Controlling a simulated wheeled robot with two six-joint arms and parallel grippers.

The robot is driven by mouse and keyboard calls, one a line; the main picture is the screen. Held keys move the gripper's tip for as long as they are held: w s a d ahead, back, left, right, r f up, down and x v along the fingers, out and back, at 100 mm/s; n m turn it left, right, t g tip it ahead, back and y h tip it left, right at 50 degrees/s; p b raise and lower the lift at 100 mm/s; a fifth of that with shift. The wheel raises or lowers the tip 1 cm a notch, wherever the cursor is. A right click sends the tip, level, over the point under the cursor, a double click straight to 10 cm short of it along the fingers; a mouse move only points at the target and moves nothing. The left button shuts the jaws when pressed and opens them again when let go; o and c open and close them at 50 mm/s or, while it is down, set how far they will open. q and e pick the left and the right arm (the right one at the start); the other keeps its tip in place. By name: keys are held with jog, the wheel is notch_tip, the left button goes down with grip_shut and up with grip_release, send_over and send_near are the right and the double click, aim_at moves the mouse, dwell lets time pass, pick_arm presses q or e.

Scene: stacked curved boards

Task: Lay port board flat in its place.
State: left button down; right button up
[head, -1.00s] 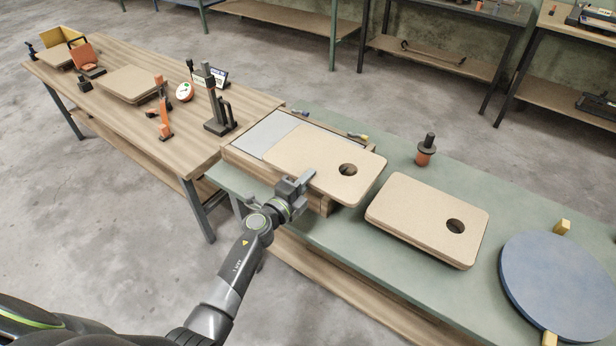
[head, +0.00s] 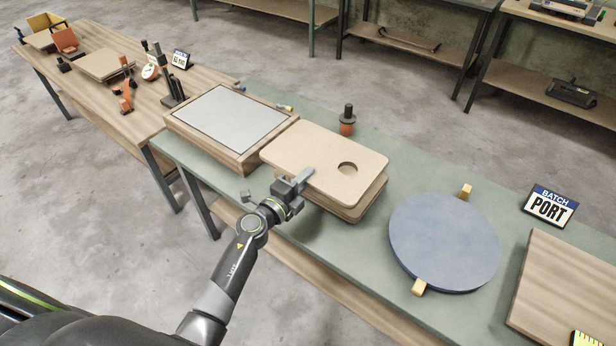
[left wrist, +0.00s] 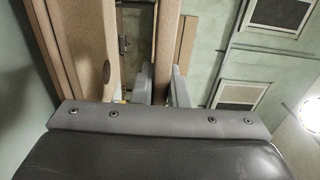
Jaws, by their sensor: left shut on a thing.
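My left gripper (head: 298,183) is shut on the near edge of a flat tan board (head: 315,150) with rounded corners and a round dark hole toward its right end. I take it as the port board, though no label shows on it. It is held about level over a stack of similar boards (head: 350,211), covering most of them. In the left wrist view the held board (left wrist: 166,45) shows edge-on between the fingers, apart from the boards (left wrist: 85,40) at left. A "BATCH PORT" sign (head: 549,207) stands at right behind a wooden board (head: 565,285). My right gripper is not in view.
A wooden tray (head: 250,162) with a bare grey inset lies left of the stack. A blue disc (head: 445,242) with yellow blocks lies right of it. An orange and black knob (head: 347,122) stands behind. A wooden table (head: 205,85) with tools is farther left.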

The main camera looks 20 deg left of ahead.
pick_arm(q)
jog(key=shift+d, duration=0.1)
jog(key=shift+a, duration=0.25)
jog(key=shift+d+f+b, duration=0.1)
jog(key=shift+f+b, duration=0.4)
jog(key=shift+f, duration=0.2)
jog(key=shift+f+b, duration=2.7)
jog(key=shift+f, duration=0.5)
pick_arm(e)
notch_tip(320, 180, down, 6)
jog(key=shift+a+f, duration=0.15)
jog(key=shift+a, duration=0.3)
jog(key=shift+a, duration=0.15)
pick_arm(q)
jog(key=shift+f+b, duration=0.4)
jog(key=shift+f, duration=0.2)
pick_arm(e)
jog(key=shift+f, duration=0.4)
